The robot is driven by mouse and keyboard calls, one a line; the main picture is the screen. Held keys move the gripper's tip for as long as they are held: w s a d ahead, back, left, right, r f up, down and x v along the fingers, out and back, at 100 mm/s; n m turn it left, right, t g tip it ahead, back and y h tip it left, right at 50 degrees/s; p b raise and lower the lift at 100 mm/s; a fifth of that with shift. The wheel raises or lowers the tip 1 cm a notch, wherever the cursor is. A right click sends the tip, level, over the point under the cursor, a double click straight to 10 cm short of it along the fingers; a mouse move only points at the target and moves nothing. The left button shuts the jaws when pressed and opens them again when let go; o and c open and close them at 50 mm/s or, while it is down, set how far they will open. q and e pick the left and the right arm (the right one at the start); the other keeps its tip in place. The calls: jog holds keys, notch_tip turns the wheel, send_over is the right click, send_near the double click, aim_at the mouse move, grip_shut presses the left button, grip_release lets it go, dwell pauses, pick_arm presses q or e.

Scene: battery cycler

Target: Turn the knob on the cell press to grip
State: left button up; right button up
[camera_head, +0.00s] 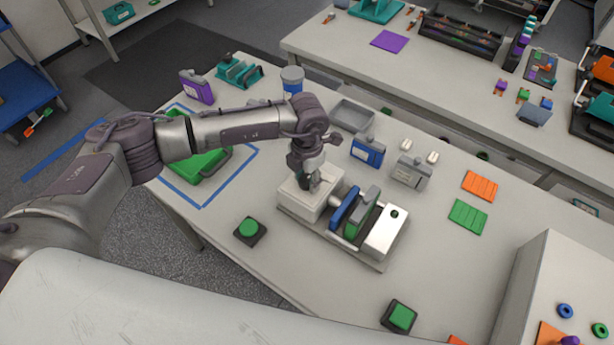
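The cell press (330,238) stands on the table, a grey base with a white block (302,201) at its left end. Blue, green and grey upright plates (362,211) stand in its middle, and a pale block (381,238) with a small green spot on top is at its right end. My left gripper (312,184) points down onto the top of the left white block. It covers what is there, so the knob is not clearly seen, and I cannot tell whether the fingers are closed on it. My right gripper is not in view.
A green push button (249,229) is left of the press and another (400,316) is in front. A blue case (368,151) and a grey case (411,171) stand behind it. A green tray (190,160) lies under my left arm. Orange (480,186) and green mats lie right.

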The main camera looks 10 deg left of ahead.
pick_arm(q)
jog(key=shift+c, duration=1)
jog(key=shift+f+m+b, duration=0.1)
jog(key=shift+m+b, duration=0.2)
jog(key=shift+b, duration=0.35)
jog(key=m+b, duration=0.5)
jog(key=b, duration=0.3)
jog(key=shift+f+m, duration=0.1)
jog(key=shift+m, duration=0.2)
jog(key=shift+r+m+b, duration=0.25)
jog(key=shift+m+b, duration=0.65)
jog(key=shift+b, duration=0.35)
jog(key=o, duration=1.1)
jog(key=shift+o, duration=0.2)
